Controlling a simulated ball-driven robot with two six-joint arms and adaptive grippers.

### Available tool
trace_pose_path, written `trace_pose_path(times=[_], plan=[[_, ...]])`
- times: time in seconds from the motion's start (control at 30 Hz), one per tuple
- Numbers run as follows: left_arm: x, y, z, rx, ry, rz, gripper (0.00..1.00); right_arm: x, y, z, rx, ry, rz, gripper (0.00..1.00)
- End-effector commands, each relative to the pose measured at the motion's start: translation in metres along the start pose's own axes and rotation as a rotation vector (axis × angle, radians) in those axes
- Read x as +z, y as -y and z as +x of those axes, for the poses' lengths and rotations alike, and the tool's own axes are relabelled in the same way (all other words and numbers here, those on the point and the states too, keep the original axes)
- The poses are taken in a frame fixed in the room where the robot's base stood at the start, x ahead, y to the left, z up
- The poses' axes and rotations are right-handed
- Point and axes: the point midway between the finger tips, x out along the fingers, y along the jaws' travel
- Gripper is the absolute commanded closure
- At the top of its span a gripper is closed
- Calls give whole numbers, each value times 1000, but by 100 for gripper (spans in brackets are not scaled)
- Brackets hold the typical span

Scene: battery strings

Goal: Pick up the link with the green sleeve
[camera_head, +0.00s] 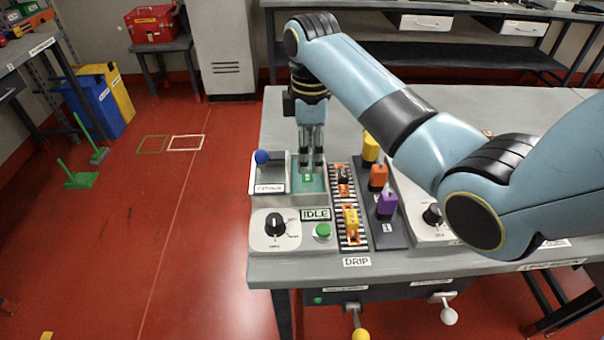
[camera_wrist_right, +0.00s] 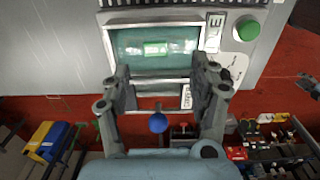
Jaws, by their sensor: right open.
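The green-sleeved link (camera_head: 308,178) is a small green piece lying in a teal-coloured tray (camera_head: 317,193) at the table's left end. In the right wrist view the green piece (camera_wrist_right: 155,48) lies in the middle of the tray (camera_wrist_right: 125,40). My right gripper (camera_head: 312,163) points down over the tray, and its fingers partly cover it. In the right wrist view my right gripper (camera_wrist_right: 161,78) has its two fingers wide apart with nothing between them. The green piece lies beyond the fingertips. My left gripper is not in view.
A blue-knobbed lever (camera_head: 262,157) stands left of the tray. A dial panel (camera_head: 275,226) and green button (camera_head: 323,230) are in front.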

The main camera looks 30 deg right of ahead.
Motion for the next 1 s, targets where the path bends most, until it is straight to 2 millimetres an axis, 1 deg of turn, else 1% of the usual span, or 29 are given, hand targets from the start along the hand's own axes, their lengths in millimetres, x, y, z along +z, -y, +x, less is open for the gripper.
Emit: trace_pose_path(times=[0.03,0.13,0.2,0.23,0.27,0.33,0.37,0.4,0.43,0.5,0.53,0.57,0.63,0.8,0.83,0.9,1.0], plan=[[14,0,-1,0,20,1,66,-1,-2,8,-4,2,1,38],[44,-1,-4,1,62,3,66,-3,-6,19,-5,4,1,38],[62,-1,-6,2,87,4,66,-4,-8,24,-5,3,2,38],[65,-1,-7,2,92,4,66,-5,-8,27,-7,4,2,38],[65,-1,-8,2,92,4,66,-5,-9,31,-8,4,2,38],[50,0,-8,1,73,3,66,-5,-10,42,-9,5,3,38],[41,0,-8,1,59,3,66,-5,-10,47,-10,6,3,38],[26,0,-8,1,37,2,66,-5,-11,53,-10,5,3,38],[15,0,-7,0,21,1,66,-5,-12,58,-9,5,2,38],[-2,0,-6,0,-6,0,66,-5,-11,67,-8,4,2,38],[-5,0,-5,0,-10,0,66,-5,-11,70,-8,4,2,38],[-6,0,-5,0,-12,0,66,-5,-11,72,-8,4,2,38],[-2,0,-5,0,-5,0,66,-6,-12,75,-5,3,1,38],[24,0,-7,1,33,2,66,-5,-11,75,-5,3,2,38],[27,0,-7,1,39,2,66,-5,-11,75,-5,3,2,40],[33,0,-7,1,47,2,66,-5,-11,75,-5,3,2,49],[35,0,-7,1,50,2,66,-5,-11,75,-5,3,2,62]])
